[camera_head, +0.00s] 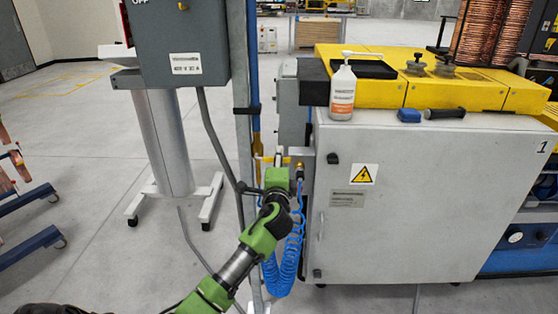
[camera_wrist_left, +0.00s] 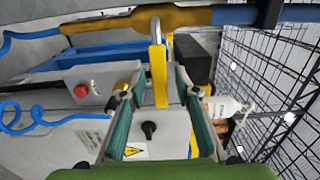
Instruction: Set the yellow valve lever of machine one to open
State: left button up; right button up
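The yellow valve lever (camera_head: 266,159) shows in the head view as a short flat bar at the pipe, just left of the grey machine cabinet. In the left wrist view the lever (camera_wrist_left: 160,78) points down from the pipe, with a metal fitting (camera_wrist_left: 155,30) at its top end. My left gripper (camera_head: 278,160) is at the lever, partly hiding it. In the left wrist view the left gripper (camera_wrist_left: 158,84) is open, with one finger on each side of the lever and gaps showing between. My right gripper is not in view.
The pipe (camera_head: 254,80) rises beside a grey control box (camera_head: 180,45). A blue coiled hose (camera_head: 285,255) hangs below the gripper. The cabinet (camera_head: 420,190) numbered 1 carries a sanitizer bottle (camera_head: 342,92). In the left wrist view a black wire mesh (camera_wrist_left: 270,80) is at right.

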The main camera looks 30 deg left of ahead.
pick_arm(q)
grip_shut()
